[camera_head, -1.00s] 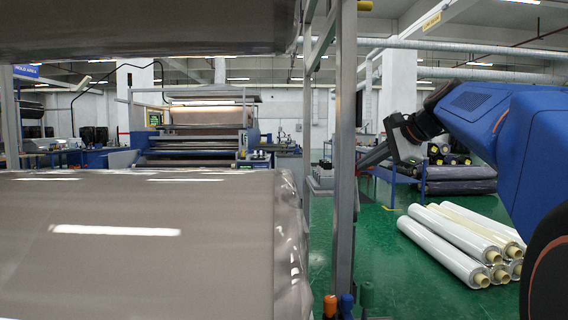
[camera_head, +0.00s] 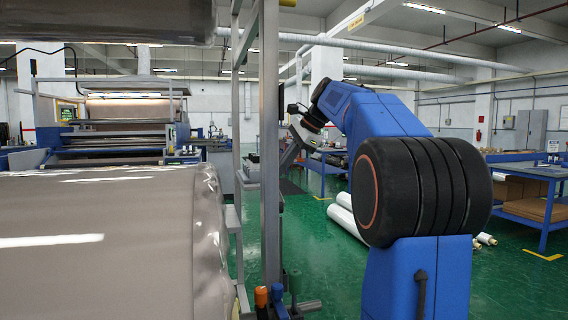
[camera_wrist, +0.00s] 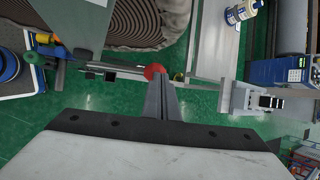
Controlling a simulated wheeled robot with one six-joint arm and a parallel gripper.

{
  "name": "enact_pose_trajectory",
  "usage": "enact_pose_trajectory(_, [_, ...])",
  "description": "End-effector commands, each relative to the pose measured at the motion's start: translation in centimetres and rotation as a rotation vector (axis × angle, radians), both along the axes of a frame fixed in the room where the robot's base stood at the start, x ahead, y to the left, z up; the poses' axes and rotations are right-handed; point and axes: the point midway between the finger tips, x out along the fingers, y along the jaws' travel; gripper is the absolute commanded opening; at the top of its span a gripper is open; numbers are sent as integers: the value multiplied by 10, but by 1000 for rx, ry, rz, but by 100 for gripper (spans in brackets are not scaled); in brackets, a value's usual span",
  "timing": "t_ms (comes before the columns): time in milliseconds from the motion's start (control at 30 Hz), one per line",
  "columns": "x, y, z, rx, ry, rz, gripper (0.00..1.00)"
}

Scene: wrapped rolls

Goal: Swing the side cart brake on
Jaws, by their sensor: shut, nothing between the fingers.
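My gripper (camera_wrist: 163,98) is shut and empty. In the head view my gripper (camera_head: 290,152) is a small grey shape beyond the upright post of the cart. In the wrist view a red round knob (camera_wrist: 154,71) shows just past the fingertips, at the end of a thin metal bar (camera_wrist: 115,70). It looks like a lever handle, but I cannot tell for sure that it is the brake, or whether the fingers touch it. The cart frame (camera_head: 270,150) carries a large wrapped roll (camera_head: 90,240).
White rolls (camera_head: 347,215) lie on the green floor, partly behind my arm. A blue workbench (camera_head: 530,175) stands at the right. A machine (camera_head: 110,125) stands at the back.

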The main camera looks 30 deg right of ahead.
Motion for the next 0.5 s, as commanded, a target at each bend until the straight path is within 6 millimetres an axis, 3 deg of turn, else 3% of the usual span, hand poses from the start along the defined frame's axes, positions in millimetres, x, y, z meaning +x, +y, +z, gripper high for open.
enact_pose_trajectory(500, [9,-3,-12,0,2,1,0])
